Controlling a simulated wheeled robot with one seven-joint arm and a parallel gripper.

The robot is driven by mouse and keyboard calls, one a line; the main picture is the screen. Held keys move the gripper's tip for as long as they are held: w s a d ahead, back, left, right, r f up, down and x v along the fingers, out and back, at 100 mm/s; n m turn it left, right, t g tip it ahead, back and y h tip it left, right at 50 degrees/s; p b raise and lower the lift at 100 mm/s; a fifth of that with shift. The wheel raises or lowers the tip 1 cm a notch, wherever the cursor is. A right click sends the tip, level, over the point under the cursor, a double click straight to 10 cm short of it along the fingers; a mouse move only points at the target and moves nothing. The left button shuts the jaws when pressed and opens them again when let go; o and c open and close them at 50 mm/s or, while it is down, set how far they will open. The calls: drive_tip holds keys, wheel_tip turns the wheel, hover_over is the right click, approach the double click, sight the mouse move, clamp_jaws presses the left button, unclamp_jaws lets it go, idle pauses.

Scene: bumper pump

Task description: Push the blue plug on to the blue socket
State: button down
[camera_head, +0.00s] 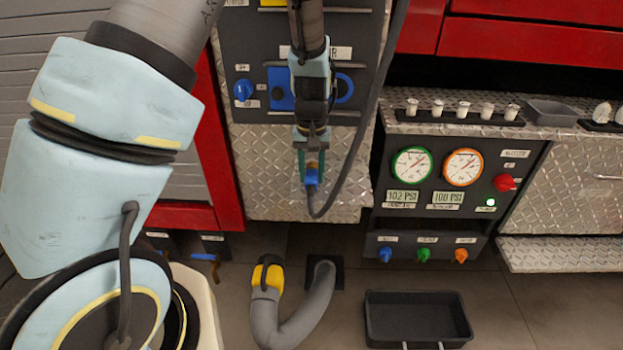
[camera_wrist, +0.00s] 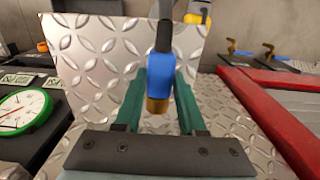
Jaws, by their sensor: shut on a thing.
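My gripper (camera_head: 311,168) is shut on the blue plug (camera_head: 312,179), in front of the diamond-plate panel below the dark control panel. A black cable runs from the plug. In the wrist view the blue plug (camera_wrist: 159,74) sits between my green fingers (camera_wrist: 160,88), with its brass end (camera_wrist: 157,104) toward the gripper's palm. A blue plate (camera_head: 281,89) and a blue ring (camera_head: 345,88) show on either side of my wrist on the dark panel. My wrist hides the part between them, so I cannot see the blue socket clearly.
A blue knob (camera_head: 243,90) is left of the blue plate. The gauge panel (camera_head: 437,170) stands at right. A grey hose (camera_head: 283,330) with a yellow-black end and a black tray (camera_head: 417,318) are on the floor. The cable (camera_head: 362,130) hangs right of my gripper.

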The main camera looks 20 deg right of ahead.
sight(311, 174)
drive_tip(key=shift+r+p, duration=2.35)
drive_tip(key=shift+r, duration=0.6)
